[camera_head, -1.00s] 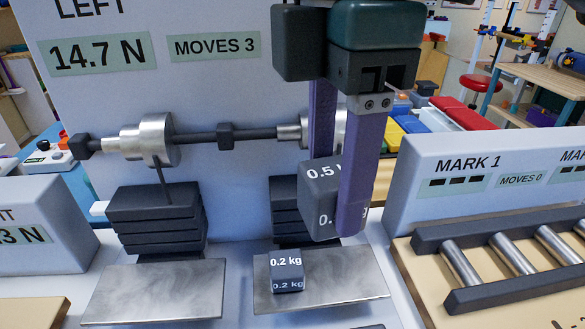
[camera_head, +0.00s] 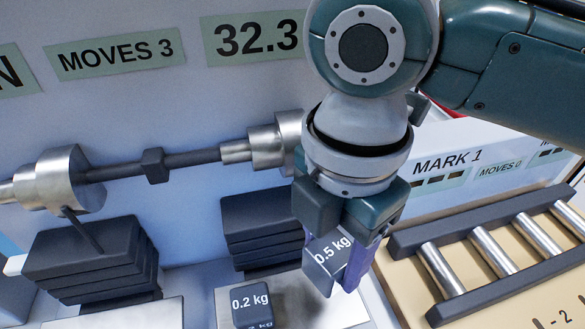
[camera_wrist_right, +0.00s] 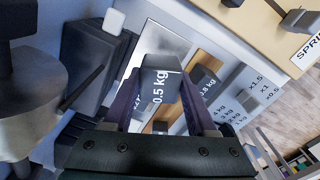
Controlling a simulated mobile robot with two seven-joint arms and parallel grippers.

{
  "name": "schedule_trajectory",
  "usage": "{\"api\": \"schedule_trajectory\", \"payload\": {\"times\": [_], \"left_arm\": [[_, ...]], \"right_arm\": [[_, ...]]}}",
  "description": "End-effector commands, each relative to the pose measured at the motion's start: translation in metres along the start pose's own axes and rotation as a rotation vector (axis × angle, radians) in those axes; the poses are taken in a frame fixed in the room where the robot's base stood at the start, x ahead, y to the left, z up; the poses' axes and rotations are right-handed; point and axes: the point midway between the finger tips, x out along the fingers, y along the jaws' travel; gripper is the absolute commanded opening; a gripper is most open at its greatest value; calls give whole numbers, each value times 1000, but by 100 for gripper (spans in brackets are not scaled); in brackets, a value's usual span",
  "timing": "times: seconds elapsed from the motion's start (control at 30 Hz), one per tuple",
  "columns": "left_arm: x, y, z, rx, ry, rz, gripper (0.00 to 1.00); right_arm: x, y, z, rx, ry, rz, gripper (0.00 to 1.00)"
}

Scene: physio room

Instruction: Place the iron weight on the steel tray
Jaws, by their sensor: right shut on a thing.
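My right gripper (camera_head: 338,262) is shut on a dark weight marked 0.5 kg (camera_head: 326,258), held between its purple fingers. The weight also shows between the fingers in the right wrist view (camera_wrist_right: 158,80). It is over or at the right-hand steel tray (camera_head: 305,312); I cannot tell whether its underside touches. A smaller dark weight marked 0.2 kg (camera_head: 250,303) sits on that tray, to the left of the held one. The bright tray also shows behind the held weight in the right wrist view (camera_wrist_right: 162,45). My left gripper is out of view.
Stacked dark plates stand behind the trays at left (camera_head: 90,262) and centre (camera_head: 262,228). A horizontal shaft with steel drums (camera_head: 68,180) runs above them. A second steel tray (camera_head: 145,316) lies at lower left. A roller rack (camera_head: 485,258) and the MARK 1 panel (camera_head: 440,165) are at right.

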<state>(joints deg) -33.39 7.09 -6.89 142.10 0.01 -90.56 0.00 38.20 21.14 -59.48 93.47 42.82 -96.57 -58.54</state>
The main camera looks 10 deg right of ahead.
Motion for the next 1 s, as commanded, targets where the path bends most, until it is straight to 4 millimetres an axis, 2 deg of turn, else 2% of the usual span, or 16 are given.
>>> {"api": "schedule_trajectory", "payload": {"times": [0.03, 0.23, 0.47, 0.9, 0.93, 1.0], "left_arm": [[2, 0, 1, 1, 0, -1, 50], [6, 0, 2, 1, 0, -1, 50], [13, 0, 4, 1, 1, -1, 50], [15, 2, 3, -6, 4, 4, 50], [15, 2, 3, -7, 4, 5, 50], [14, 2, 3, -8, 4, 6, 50]], "right_arm": [[9, 0, 0, 1, 1, 0, 0], [26, 0, 0, 0, 1, 1, 0], [59, 0, -1, 1, 1, 1, 0], [66, 1, 0, 1, 1, 2, 0], [66, 0, 0, 1, 0, 1, 58], [66, 0, 0, 1, 0, 1, 66]]}}
